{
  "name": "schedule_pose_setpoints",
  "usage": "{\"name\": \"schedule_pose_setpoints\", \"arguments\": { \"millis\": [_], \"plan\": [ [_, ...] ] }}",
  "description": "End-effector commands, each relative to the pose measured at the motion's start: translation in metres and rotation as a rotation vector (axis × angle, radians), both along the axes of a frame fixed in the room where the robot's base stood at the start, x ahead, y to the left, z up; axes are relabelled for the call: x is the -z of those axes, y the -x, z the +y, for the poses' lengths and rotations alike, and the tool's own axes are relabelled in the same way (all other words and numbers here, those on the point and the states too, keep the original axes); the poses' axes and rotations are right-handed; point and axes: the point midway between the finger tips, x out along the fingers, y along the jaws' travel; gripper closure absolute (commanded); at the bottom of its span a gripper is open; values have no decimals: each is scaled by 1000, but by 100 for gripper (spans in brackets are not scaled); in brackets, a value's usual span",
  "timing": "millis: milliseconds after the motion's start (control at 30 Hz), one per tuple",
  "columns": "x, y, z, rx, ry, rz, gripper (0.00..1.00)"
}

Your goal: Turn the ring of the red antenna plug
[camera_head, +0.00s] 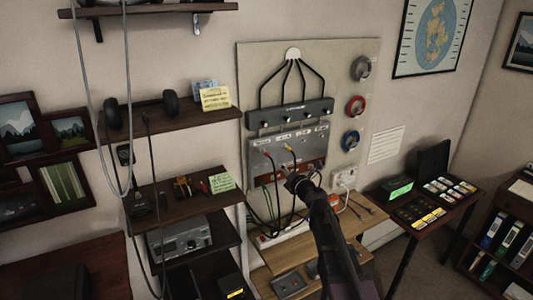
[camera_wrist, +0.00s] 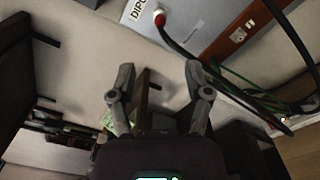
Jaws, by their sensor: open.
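The red antenna plug (camera_head: 267,154) sits on the grey panel (camera_head: 262,143), with a dark cable hanging from it. In the wrist view the plug (camera_wrist: 160,18) shows at the top, a pale ring with red beside a label reading "DIPO". A yellow-marked plug (camera_head: 288,148) sits to its right in the head view. My gripper (camera_head: 296,182) is in front of the lower part of the panel. In the wrist view my gripper (camera_wrist: 160,80) is open with nothing between its fingers, and the plug lies beyond the fingertips, apart from them.
Black and green cables (camera_wrist: 270,105) hang at the right of the wrist view. Above the panel is a dark box (camera_head: 290,114) with several cables. A wooden shelf (camera_head: 310,250) lies below, and shelves (camera_head: 175,195) stand at left.

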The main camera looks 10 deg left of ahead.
Motion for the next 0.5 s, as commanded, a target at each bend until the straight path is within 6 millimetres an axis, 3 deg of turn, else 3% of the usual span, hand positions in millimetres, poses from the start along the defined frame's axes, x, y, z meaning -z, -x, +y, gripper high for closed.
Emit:
{"name": "schedule_pose_setpoints", "arguments": {
  "millis": [500],
  "plan": [
    [0, -10, 5, -1, 4, -2, 36]
  ]
}}
